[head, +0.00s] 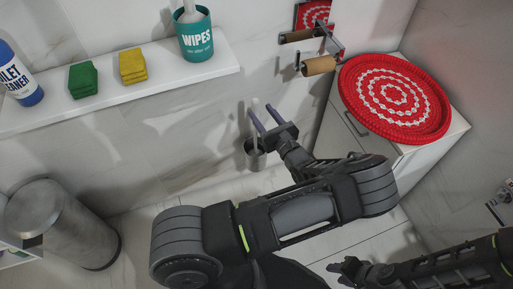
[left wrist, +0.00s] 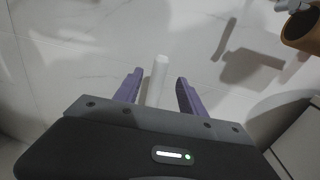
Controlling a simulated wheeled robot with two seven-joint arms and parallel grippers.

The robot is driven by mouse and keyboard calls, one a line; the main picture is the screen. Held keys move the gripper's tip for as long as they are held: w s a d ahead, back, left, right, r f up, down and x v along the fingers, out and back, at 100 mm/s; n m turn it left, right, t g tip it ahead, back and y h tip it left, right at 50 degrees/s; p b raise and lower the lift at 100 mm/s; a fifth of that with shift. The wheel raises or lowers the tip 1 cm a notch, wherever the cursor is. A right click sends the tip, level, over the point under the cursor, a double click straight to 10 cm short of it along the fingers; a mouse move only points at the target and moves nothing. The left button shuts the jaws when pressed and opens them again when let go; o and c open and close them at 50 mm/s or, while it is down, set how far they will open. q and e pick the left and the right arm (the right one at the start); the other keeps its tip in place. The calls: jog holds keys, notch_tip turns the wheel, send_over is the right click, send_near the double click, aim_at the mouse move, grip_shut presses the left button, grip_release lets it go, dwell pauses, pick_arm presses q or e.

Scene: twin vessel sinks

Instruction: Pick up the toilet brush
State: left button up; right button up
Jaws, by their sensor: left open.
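The toilet brush (head: 254,146) stands upright in a grey holder (head: 256,160) mounted or standing close to the tiled wall. My left gripper (head: 264,117) is open, with its two purple fingers at the brush's pale handle. In the left wrist view, the white handle (left wrist: 158,76) stands between the spread fingers of my left gripper (left wrist: 158,88), with a gap to each side. The lower part of the brush is hidden there by my gripper body. My right gripper (head: 340,272) is low at the bottom of the head view, empty and apparently open, far from the brush.
A white shelf (head: 150,90) holds a cleaner bottle (head: 18,80), green sponges (head: 83,80), yellow sponges (head: 132,65) and a teal wipes tub (head: 196,42). A paper roll holder (head: 318,66) and a white cabinet (head: 350,130) with a red woven mat (head: 395,98) are right. A metal bin (head: 60,225) stands left.

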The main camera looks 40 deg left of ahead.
pick_arm(q)
jog(key=shift+x, duration=1.3)
jog(key=b+x, duration=0.1)
jog(key=x, duration=0.4)
jog(key=shift+a+f, duration=0.1)
jog(key=shift+a, duration=0.05)
grip_shut()
dwell(1.0)
